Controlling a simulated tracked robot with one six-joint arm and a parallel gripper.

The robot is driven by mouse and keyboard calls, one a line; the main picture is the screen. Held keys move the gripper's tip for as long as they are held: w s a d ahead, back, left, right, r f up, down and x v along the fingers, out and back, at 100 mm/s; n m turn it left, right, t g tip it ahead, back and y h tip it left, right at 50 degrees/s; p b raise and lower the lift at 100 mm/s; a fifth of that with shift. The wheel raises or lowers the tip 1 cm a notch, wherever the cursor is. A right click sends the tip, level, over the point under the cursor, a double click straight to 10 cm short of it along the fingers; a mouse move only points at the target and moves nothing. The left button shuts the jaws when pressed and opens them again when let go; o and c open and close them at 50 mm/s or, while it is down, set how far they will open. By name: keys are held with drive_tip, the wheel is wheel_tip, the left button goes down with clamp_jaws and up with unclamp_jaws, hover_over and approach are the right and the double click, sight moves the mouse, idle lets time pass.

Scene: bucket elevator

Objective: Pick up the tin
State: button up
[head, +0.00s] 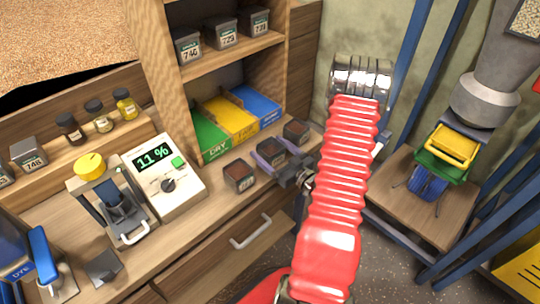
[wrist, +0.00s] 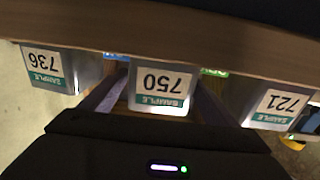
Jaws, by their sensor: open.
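Three small grey tins with dark contents stand in a row on the wooden counter in the head view: a near one (head: 239,177), a middle one (head: 271,149) and a far one (head: 297,130). My gripper (head: 274,157) is open at the middle tin, with a purple finger on either side of it. Tin 736 (wrist: 55,68) is to the left and tin 721 (wrist: 276,105) to the right, both outside the fingers. Finger contact cannot be told.
Green, yellow and blue bins (head: 232,119) stand behind the tins. More labelled tins (head: 222,33) are on the shelf above. A moisture meter (head: 163,172) reading 11 % is on the counter to the left. A drawer handle (head: 250,232) sticks out below the counter.

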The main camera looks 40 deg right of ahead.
drive_tip(key=shift+c, duration=0.7)
drive_tip(key=c, duration=1.1)
drive_tip(key=shift+r, duration=0.1)
wheel_tip(320, 180, up, 10)
idle(0.3)
